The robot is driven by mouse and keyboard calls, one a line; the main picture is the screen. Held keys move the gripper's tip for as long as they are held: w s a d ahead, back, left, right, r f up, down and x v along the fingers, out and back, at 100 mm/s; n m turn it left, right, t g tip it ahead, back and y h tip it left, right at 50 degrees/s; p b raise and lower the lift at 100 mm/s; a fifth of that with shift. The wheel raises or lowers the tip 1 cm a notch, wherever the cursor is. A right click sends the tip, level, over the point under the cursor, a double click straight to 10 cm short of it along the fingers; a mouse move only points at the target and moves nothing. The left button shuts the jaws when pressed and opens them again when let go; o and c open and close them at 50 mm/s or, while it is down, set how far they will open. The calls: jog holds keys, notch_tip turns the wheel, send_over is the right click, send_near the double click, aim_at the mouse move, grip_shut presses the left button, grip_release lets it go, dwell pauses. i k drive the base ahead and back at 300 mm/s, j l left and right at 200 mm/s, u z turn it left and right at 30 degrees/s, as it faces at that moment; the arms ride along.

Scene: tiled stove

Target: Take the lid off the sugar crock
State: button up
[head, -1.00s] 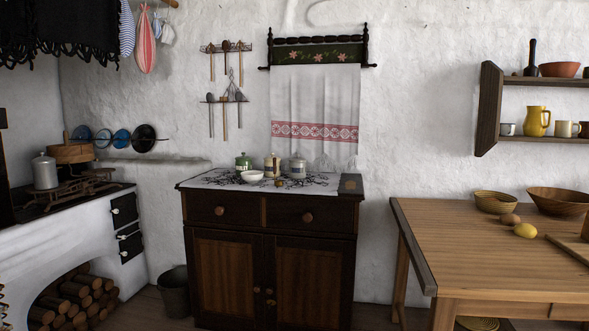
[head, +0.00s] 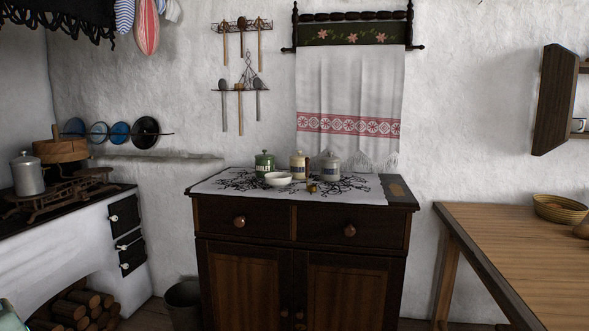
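Three lidded crocks stand in a row on the dark wooden cabinet (head: 301,221). The left one is a green crock (head: 264,164), the middle one a cream crock (head: 299,167), the right one a pale grey crock (head: 331,168). Each has its lid on. They carry markings too small to read, so I cannot tell which is the sugar crock. My gripper is not in view.
A white bowl (head: 278,180) and a small brass-coloured object (head: 311,188) stand in front of the crocks on a patterned cloth (head: 221,184). A stove (head: 75,240) is at left, a bucket (head: 184,303) beside the cabinet, a table (head: 530,250) at right.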

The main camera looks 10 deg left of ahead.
aim_at(296, 157)
jog(key=i+j, duration=0.3)
jog(key=j, duration=0.15)
jog(key=i+j, duration=0.3)
jog(key=j, duration=0.15)
jog(key=i+j, duration=0.3)
jog(key=j, duration=0.15)
